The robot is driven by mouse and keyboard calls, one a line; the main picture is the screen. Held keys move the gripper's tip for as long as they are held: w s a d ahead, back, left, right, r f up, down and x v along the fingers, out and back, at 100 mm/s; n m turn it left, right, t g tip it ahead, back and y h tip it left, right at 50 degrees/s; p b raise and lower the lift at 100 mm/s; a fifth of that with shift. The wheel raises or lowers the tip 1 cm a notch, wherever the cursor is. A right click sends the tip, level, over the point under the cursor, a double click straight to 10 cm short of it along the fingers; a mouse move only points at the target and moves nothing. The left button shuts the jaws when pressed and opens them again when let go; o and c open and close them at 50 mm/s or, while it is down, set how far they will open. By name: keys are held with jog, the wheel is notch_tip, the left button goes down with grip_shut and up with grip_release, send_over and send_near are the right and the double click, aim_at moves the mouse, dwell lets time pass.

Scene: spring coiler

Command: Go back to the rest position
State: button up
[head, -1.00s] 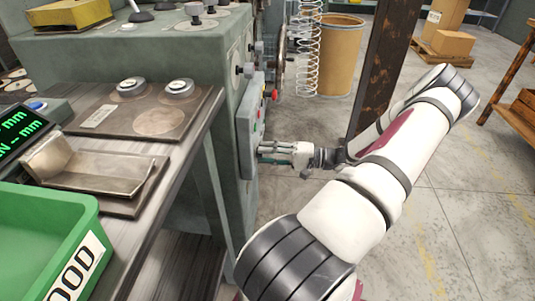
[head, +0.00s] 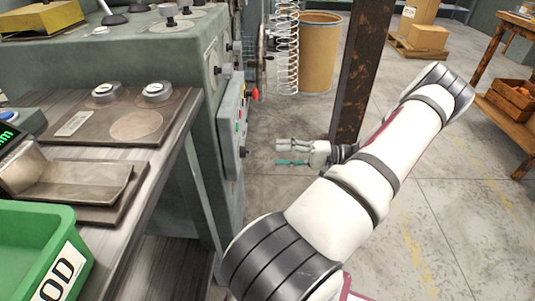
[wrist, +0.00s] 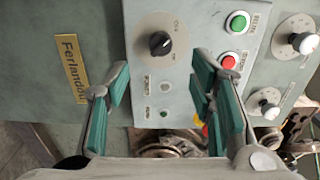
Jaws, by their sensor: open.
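My gripper (head: 290,152) is open and empty in the head view, in free air to the right of the machine's control panel (head: 232,125). In the wrist view, my gripper (wrist: 160,100) shows its two teal-padded fingers spread apart. Beyond them is the panel (wrist: 195,20) with a black knob (wrist: 160,43), a green button (wrist: 237,22) and a red button (wrist: 229,62). Nothing is between the fingers, and they look clear of the panel.
A coil spring (head: 287,50) hangs near a brown drum (head: 320,55). A bench with a green bin (head: 35,225) is at left. Open floor (head: 465,215) lies at right.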

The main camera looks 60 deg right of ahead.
jog(key=shift+v, duration=0.95)
